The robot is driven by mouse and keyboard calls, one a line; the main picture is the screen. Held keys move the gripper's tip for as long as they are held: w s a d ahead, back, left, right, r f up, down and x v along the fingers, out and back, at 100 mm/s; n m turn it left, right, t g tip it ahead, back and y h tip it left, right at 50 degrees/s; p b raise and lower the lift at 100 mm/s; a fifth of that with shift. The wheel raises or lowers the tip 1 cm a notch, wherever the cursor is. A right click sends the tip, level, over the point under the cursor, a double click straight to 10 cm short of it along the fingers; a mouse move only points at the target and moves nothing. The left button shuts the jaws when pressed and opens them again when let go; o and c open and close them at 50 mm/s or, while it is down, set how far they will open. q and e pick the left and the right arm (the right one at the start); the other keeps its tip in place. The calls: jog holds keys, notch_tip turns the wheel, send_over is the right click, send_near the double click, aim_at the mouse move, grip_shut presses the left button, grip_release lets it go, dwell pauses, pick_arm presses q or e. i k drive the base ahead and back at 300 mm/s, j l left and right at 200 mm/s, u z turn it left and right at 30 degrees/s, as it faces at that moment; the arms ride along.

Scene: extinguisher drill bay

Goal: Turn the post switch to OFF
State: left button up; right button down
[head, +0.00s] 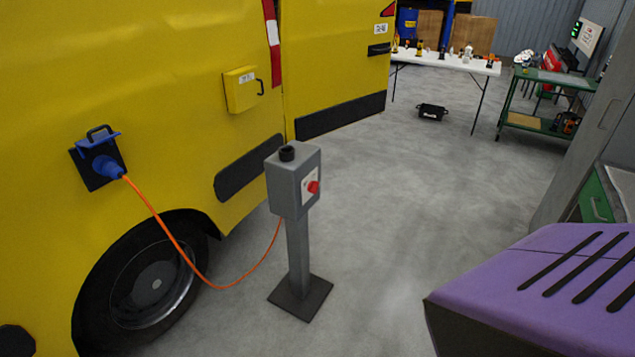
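The grey post (299,250) stands upright on a dark square base plate (300,297) beside the yellow van. A red rotary switch (313,187) sits on a pale label plate on the box's right-hand face. The label's writing and the switch position are too small to read. An orange cable (165,229) runs from the post to a blue plug (107,167) in the van's side socket. Neither of my grippers is in view.
The yellow van (170,70) fills the left side, its wheel (150,285) near the cable. A purple slotted housing (540,285) blocks the lower right. A white table (445,62) and green cart (550,78) stand at the back. Grey floor right of the post is clear.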

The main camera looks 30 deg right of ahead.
aim_at(312, 187)
jog(key=i+l+u, duration=0.25)
jog(key=l+u, duration=0.25)
jog(key=l, duration=1.15)
jog(key=l+u, duration=0.5)
jog(key=l, duration=1.1)
jog(key=k+l+u, duration=0.1)
jog(key=l, duration=0.3)
jog(key=k+l+u, duration=0.1)
jog(key=l, duration=0.3)
jog(key=k+l, duration=0.1)
jog(key=l, duration=0.3)
jog(key=k+l+u, duration=0.15)
jog(key=l, duration=0.25)
jog(key=l+u, duration=0.1)
jog(key=l, duration=0.3)
jog(key=k, duration=0.05)
